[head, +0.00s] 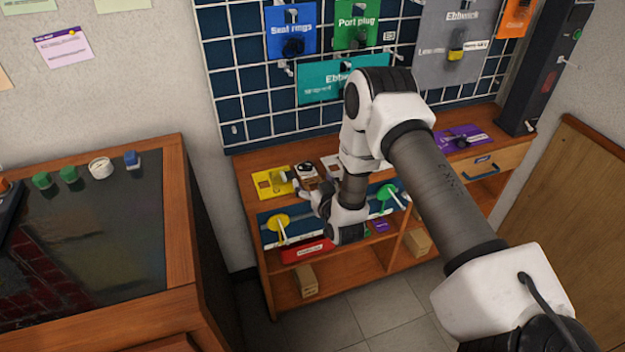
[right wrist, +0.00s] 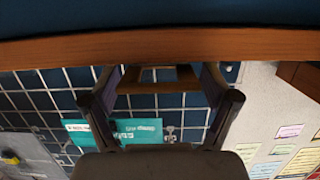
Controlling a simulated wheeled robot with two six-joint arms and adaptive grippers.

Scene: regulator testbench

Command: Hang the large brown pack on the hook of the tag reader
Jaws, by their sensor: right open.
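I cannot make out a large brown pack for certain in either view; my right arm hides part of the bench and board. The dark upright post (head: 541,75) at the right of the board, with a green button and a short pale peg (head: 567,62), looks like the tag reader. Nothing is seen hanging on that peg. My right gripper (head: 308,197) is low over the front of the bench, near a yellow pack (head: 270,182). In the right wrist view its two fingers (right wrist: 162,88) stand apart, with no pack seen held between them. My left gripper is out of view.
The pegboard (head: 228,85) holds blue (head: 283,45), green (head: 346,38), teal (head: 318,91), grey (head: 435,65) and orange (head: 517,17) packs. A purple pack (head: 470,133) lies on the bench. Small brown boxes (head: 306,282) sit on the lower shelf. A dark-topped cabinet (head: 178,220) stands left.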

